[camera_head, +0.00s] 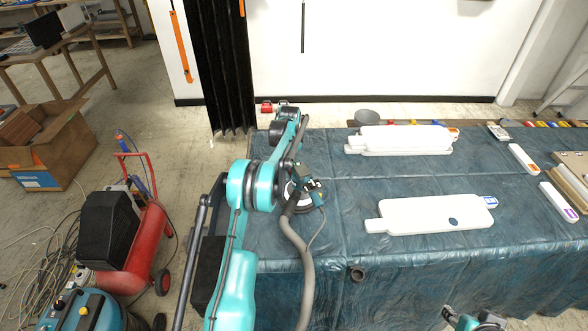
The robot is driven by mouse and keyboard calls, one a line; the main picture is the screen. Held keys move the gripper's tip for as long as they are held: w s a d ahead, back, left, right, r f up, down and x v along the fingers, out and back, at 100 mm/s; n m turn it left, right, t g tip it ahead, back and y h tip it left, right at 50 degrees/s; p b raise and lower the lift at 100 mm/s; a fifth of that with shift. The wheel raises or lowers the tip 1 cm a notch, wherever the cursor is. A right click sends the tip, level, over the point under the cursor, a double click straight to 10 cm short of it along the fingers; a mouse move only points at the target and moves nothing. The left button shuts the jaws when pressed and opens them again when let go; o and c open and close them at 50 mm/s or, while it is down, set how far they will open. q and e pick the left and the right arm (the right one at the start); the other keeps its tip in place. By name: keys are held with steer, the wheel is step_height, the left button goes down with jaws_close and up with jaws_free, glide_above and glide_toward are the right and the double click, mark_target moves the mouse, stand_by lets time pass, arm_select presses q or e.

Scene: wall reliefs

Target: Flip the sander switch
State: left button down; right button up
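The sander (305,196) sits on the left part of the covered table, with a round grey pad and a grey hose running down from it. A dark and teal body with small yellow marks shows at its top. The switch cannot be made out. My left arm reaches up from the bottom and bends over beside the sander. My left gripper (300,172) is close above or against the sander, partly hidden by the arm; its fingers are too small to read. Only a teal and dark piece of my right arm shows at the bottom edge, with no fingers visible.
The table (330,245) has a dark blue plastic cover. White reliefs (435,214) lie on its middle and back right. A grey bowl (366,117) stands at the back edge. A red compressor (135,240) and a cardboard box (48,147) stand on the floor at left.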

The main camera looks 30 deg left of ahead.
arm_select(q)
step_height(320, 180, up, 6)
steer(key=p, duration=0.2)
steer(key=shift+p, duration=0.4)
steer(key=s+d+r+m+t+b, duration=0.3)
steer(key=s+d+r+b, duration=0.1)
steer(key=s+d+r, duration=1.2)
steer(key=s+d+f+m+t+b, duration=0.1)
steer(key=s+d+f, duration=0.2)
steer(key=s, duration=0.4)
steer(key=s+d+f+m+b, duration=0.1)
steer(key=s+d+f, duration=0.2)
steer(key=s, duration=0.5)
steer(key=s+d+f+m+t+h+b, duration=0.1)
steer(key=s+d+f, duration=0.2)
steer(key=s+d, duration=0.2)
steer(key=shift+s+d+f+t, duration=0.25)
steer(key=shift+s+f+t, duration=0.05)
steer(key=shift+s, duration=0.95)
